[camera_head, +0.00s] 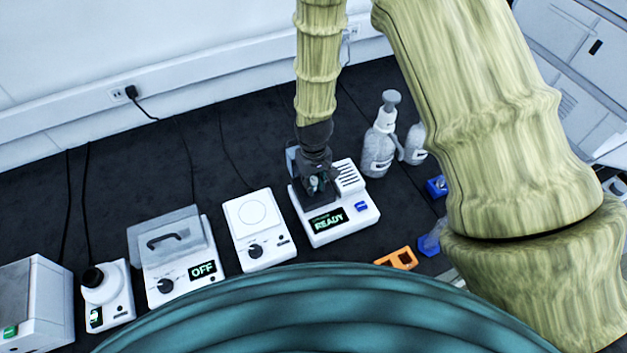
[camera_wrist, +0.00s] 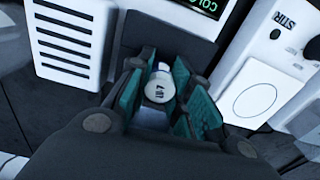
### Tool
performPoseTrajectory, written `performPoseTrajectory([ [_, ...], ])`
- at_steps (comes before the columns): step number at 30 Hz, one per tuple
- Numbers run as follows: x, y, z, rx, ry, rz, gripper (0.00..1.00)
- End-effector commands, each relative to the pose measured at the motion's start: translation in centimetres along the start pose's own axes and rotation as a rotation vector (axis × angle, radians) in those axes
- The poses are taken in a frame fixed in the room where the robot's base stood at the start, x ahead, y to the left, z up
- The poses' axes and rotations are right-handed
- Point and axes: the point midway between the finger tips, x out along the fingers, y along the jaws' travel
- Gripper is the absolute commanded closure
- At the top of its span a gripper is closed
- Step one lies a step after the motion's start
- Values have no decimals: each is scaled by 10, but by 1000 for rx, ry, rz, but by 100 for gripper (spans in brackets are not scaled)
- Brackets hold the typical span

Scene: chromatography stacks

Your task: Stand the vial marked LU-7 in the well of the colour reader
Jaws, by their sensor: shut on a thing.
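In the wrist view the vial (camera_wrist: 159,88) shows its round pale cap from above, with small dark marking that looks like LU-7. My gripper (camera_wrist: 158,92) is shut on it, with teal pads on both sides. In the head view my gripper (camera_head: 317,188) is over the left part of the colour reader (camera_head: 343,236), a white box with a vent grille and a screen reading READY. The well is hidden under my gripper, so I cannot tell whether the vial's base is in it or above it.
Left of the reader stand a white stirrer (camera_head: 262,245) and a lidded device (camera_head: 178,259) whose screen reads OFF. A grey bottle (camera_head: 379,143) stands close behind and right.

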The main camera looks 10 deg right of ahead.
Motion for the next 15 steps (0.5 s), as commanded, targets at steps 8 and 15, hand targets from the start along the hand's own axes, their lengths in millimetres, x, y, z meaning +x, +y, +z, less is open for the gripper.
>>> performPoseTrajectory([
  [8,5,0,0,0,0,0,99],
  [15,6,0,1,0,-2,0,63],
])
